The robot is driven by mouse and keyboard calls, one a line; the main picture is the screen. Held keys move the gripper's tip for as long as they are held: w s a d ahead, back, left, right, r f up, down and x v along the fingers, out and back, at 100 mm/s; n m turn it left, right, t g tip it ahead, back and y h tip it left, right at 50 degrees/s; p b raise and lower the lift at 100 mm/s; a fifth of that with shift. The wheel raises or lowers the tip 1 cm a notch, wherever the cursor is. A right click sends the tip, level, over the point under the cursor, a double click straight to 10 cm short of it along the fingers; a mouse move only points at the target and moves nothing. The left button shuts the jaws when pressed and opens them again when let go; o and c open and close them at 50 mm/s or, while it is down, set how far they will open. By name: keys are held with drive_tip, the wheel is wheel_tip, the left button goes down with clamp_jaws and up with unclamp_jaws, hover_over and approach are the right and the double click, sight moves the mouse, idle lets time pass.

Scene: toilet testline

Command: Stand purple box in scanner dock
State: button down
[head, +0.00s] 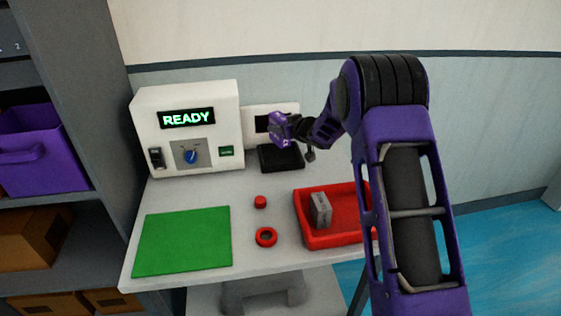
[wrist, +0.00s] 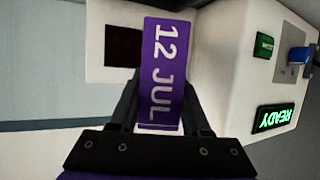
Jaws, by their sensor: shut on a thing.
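The purple box (wrist: 163,65) is held between my gripper's fingers (wrist: 160,112), and its face reads "12 JUL" in the wrist view. In the head view the purple box (head: 278,126) is at the end of my arm, in front of the scanner's white panel and above its black base. My gripper (head: 290,131) is shut on it. The scanner dock (head: 281,160) is a black pad below a white panel with a dark window; the window also shows in the wrist view (wrist: 122,47). I cannot tell whether the box touches the dock.
A white machine (head: 188,95) with a lit READY display and blue knob stands left of the dock. A red tray (head: 308,240) holds a grey box (head: 320,210). A red cap (head: 260,201), a red ring (head: 266,237) and a green mat (head: 183,242) lie on the table.

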drive_tip(key=w, duration=0.1)
drive_tip(key=w+r, duration=0.1)
drive_tip(key=w, duration=0.1)
drive_tip(key=shift+r, duration=0.1)
wheel_tip(320, 180, down, 10)
drive_tip(key=b, duration=0.3)
drive_tip(key=shift+r, duration=0.15)
drive_tip(key=shift+c, duration=1.8)
unclamp_jaws()
drive_tip(key=shift+s+r, duration=0.1)
drive_tip(key=v, duration=1.1)
drive_tip(key=shift+s+d+r+p, duration=0.15)
drive_tip(key=shift+d+p, duration=0.2)
